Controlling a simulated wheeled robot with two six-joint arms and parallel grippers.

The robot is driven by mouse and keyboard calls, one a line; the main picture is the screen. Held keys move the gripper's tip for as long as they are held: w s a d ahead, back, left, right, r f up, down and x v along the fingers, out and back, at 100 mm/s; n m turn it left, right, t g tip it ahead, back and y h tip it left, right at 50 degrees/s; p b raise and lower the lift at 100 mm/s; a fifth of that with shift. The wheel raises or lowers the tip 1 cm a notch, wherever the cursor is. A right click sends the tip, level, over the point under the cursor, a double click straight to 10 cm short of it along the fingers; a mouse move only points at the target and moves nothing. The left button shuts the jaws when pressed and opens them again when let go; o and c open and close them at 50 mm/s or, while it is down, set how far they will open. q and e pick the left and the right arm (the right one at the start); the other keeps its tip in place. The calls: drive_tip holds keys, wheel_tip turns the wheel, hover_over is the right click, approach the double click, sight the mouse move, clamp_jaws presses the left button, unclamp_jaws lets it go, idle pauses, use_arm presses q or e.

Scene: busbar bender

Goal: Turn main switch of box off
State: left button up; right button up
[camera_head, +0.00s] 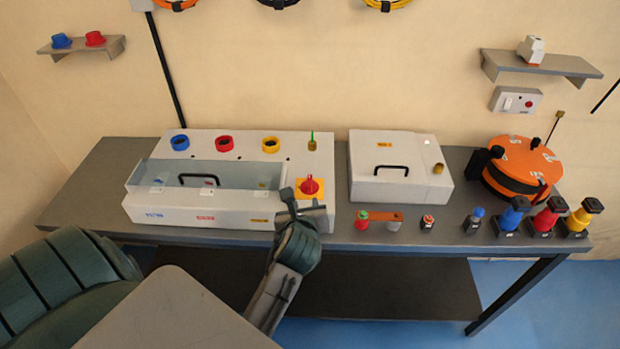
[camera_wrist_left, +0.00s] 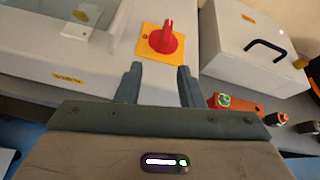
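The box (camera_head: 240,207) is a light grey case on the table with a clear cover and a black handle. Its main switch (camera_head: 310,186) is a red rotary knob on a yellow square plate at the box's right front. In the left wrist view the main switch (camera_wrist_left: 163,39) shows just beyond the fingertips, its grip ridge pointing away from me. My left gripper (camera_head: 304,201) is in front of the switch. In the left wrist view the left gripper (camera_wrist_left: 158,72) has its two fingers apart with nothing between them. My right gripper is not in view.
A second grey case (camera_head: 385,185) with a black handle stands to the right of the box. An orange reel (camera_head: 520,168) and several coloured connectors, such as a red one (camera_head: 548,215), stand further right. The dark table (camera_head: 100,190) has bare room at the left.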

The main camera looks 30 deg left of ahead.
sight(310, 181)
use_arm(q)
drive_tip(key=w+a+m, duration=0.1)
drive_tip(key=w, duration=0.2)
drive_tip(key=w+a+f+p, duration=0.1)
drive_tip(key=w+a, duration=0.1)
drive_tip(key=w, duration=0.1)
drive_tip(key=w+a+f+m+p, duration=0.1)
drive_tip(key=w+a, duration=0.1)
drive_tip(key=w, duration=0.1)
drive_tip(key=shift+w+f+m+t, duration=0.15)
drive_tip(key=shift+w+m+t, duration=0.1)
drive_tip(key=shift+m+t, duration=0.05)
drive_tip(key=shift+w+a+f, duration=0.15)
drive_tip(key=shift+w, duration=0.05)
drive_tip(key=shift+y, duration=0.3)
clamp_jaws()
